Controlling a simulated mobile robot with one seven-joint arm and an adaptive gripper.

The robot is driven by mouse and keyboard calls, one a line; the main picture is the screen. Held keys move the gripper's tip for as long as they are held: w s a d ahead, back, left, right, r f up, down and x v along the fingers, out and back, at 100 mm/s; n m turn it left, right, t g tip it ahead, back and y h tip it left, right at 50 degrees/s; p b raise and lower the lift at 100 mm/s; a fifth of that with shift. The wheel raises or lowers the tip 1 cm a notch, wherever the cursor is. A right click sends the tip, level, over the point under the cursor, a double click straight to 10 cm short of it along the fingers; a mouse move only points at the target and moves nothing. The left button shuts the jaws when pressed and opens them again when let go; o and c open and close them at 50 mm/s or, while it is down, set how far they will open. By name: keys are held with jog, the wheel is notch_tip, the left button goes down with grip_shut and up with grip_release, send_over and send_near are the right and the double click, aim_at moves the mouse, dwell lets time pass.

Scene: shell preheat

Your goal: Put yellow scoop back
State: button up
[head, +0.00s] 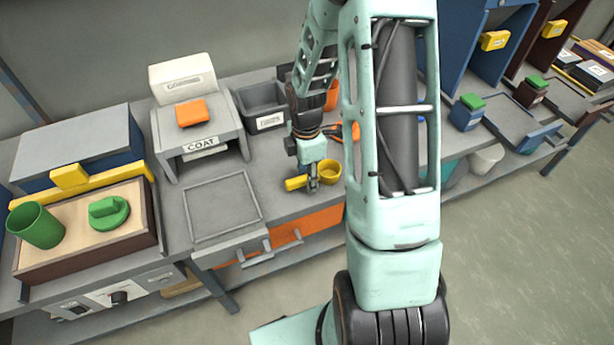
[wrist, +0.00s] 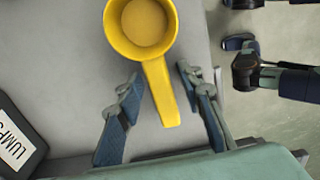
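The yellow scoop (head: 330,171) lies on the grey worktop, right of the empty grey frame. In the wrist view the scoop (wrist: 141,22) shows its round cup at the top, with the handle pointing down the picture between my fingers. My gripper (head: 312,186) points down over the handle. In the wrist view my gripper (wrist: 160,80) has its two fingers spread, one on each side of the handle, with a gap visible on both sides. It holds nothing.
A dark bin (head: 262,103) and a grey stand marked COAT (head: 200,143) stand behind. A bin labelled LUMP (wrist: 14,142) shows at left in the wrist view. A grey framed plate (head: 222,207) lies left. An orange-handled item (head: 334,131) lies behind the scoop.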

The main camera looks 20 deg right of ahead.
jog(key=shift+r, duration=0.1)
notch_tip(320, 180, up, 12)
jog(key=p, duration=0.1)
dwell(0.4)
jog(key=shift+r, duration=0.1)
dwell(0.4)
